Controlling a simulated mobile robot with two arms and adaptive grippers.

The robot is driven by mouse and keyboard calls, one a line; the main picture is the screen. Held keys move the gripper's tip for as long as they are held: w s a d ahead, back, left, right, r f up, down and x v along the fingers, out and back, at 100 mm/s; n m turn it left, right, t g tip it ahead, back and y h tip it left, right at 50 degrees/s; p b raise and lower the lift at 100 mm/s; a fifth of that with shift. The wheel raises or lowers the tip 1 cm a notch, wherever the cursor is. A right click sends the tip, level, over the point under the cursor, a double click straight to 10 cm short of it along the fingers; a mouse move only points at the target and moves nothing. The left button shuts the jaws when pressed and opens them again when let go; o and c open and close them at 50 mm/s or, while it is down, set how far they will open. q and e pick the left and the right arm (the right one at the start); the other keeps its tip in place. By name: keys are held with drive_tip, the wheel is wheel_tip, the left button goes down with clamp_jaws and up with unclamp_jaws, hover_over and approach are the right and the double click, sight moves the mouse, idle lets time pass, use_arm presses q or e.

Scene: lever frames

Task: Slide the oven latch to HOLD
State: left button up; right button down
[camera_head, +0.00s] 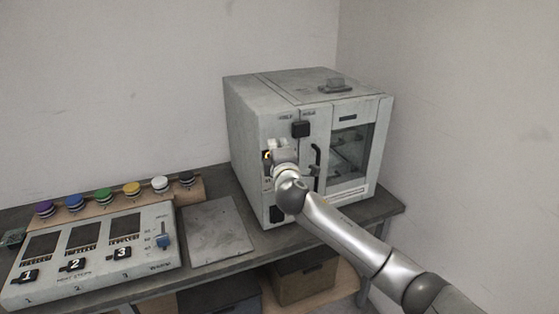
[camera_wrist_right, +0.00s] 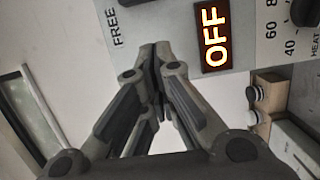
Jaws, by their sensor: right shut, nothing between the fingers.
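The oven (camera_head: 252,150) is a pale grey box standing on the bench. A black block (camera_head: 301,129), likely the latch, sits high on its front face, with small labels above it too blurred to read surely. In the right wrist view, a FREE label (camera_wrist_right: 118,28) and a lit OFF display (camera_wrist_right: 214,36) show on the panel. A dark part (camera_wrist_right: 146,2) is cut off at the top edge. My right gripper (camera_head: 280,150) is in front of the panel, below the black block and apart from it. Its fingers (camera_wrist_right: 157,60) are together and empty. My left gripper is out of view.
The oven door has a black handle (camera_head: 317,160) right of my gripper. A black knob (camera_head: 277,213) is low on the panel. A grey plate (camera_head: 215,230) lies left of the oven. A control box (camera_head: 100,255) and several coloured knobs are farther left. Wall stands behind.

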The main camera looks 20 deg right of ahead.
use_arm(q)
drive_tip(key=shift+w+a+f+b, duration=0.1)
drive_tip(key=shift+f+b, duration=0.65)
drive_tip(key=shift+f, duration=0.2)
use_arm(e)
drive_tip(key=v, duration=0.6)
drive_tip(key=shift+s+a, duration=0.15)
drive_tip(key=shift+a, duration=0.3)
drive_tip(key=shift+r, duration=0.15)
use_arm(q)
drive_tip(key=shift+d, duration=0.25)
